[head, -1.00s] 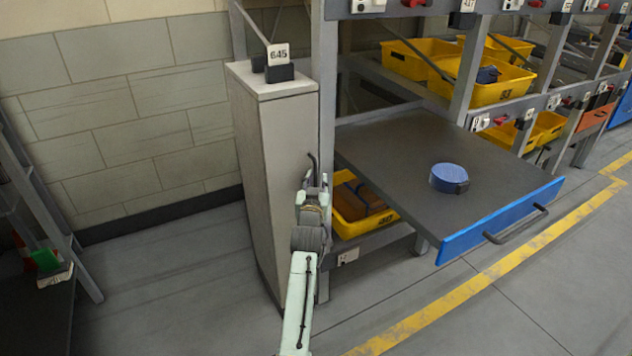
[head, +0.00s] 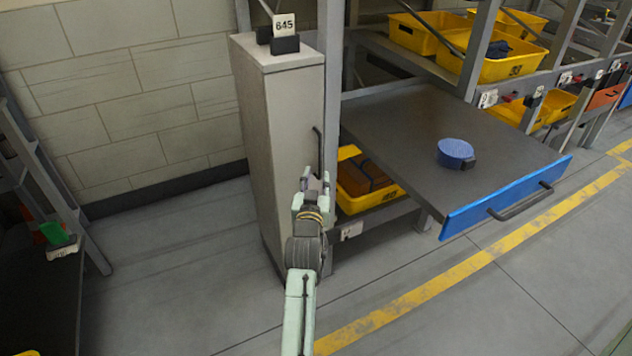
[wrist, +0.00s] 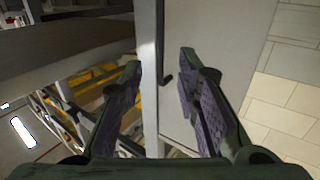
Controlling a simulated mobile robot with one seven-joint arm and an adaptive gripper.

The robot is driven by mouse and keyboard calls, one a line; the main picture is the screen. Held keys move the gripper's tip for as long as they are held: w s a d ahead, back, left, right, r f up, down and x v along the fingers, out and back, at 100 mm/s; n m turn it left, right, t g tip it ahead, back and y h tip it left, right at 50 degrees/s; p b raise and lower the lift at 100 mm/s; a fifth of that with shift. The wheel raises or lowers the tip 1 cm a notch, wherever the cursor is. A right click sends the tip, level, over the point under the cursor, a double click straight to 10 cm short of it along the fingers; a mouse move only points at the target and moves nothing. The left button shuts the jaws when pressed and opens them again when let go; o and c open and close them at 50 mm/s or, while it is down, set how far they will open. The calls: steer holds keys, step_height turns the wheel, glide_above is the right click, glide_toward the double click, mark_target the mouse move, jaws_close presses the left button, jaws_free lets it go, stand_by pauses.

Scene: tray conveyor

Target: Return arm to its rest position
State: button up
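My gripper (head: 314,182) is at the end of my raised arm, in front of the grey cabinet (head: 283,150) in the head view. In the wrist view the two fingers of my gripper (wrist: 160,85) stand apart, with nothing held between them. The cabinet (wrist: 205,50) and its dark handle (wrist: 167,78) show beyond the fingers. I cannot tell the exact distance, but the fingers look clear of the handle.
A pulled-out tray (head: 400,130) with a blue front (head: 510,197) juts out at the right and carries a blue round object (head: 456,152). A yellow bin (head: 355,206) sits below it. Metal racking (head: 28,150) stands at the left. Open floor (head: 170,265) lies between.

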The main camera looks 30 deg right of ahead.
steer(key=shift+s+a, duration=0.2)
steer(key=shift+s, duration=0.15)
stand_by(0.3)
